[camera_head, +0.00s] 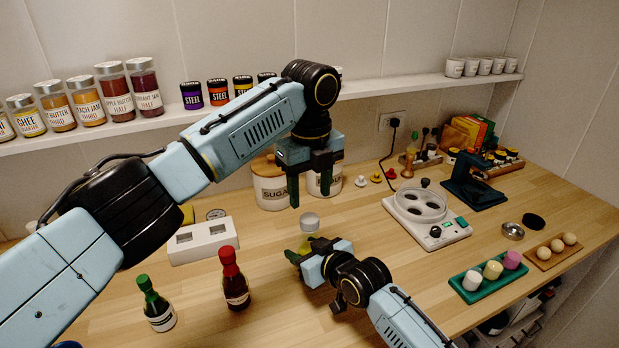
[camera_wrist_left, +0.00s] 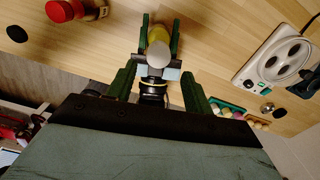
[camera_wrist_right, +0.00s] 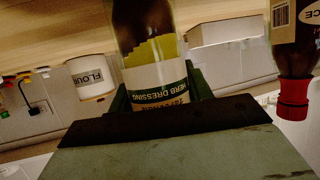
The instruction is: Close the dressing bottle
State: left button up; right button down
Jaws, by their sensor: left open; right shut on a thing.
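The dressing bottle (camera_wrist_right: 155,75) stands between the fingers of my right gripper (camera_head: 304,250), which is shut on it. Its herb dressing label faces the right wrist camera. A pale round cap (camera_head: 309,221) shows at the top of the bottle; it also shows as a pale disc (camera_wrist_left: 158,54) in the left wrist view. I cannot tell how firmly the cap sits on the neck. My left gripper (camera_head: 310,198) is open and empty, pointing down above the cap and apart from it. Much of the bottle is hidden by my right gripper in the head view.
A red-capped bottle (camera_head: 234,280) and a green-capped bottle (camera_head: 156,305) stand to the left. A white box with two windows (camera_head: 203,241) is behind them. Sugar and flour canisters (camera_head: 270,185) stand at the back. A white multi-well device (camera_head: 426,215) and a green tray (camera_head: 487,278) are right.

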aim_at(309, 218)
pick_arm(q)
jog(key=n, duration=0.7)
jog(key=shift+r+n, duration=0.3)
jog(key=n, duration=0.7)
jog(key=shift+r, duration=0.25)
jog(key=n, duration=0.3)
jog(key=shift+r+n, duration=0.15)
jog(key=shift+n, duration=0.25)
jog(key=n, duration=0.3)
jog(key=shift+s+r+n, duration=0.1)
jog(key=shift+r+n, duration=0.05)
jog(key=shift+n, duration=0.15)
jog(key=n, duration=0.3)
jog(key=shift+r, duration=0.1)
jog(key=n, duration=0.4)
jog(key=shift+r+n, duration=0.15)
jog(key=shift+n, duration=0.15)
jog(key=shift+f, duration=4)
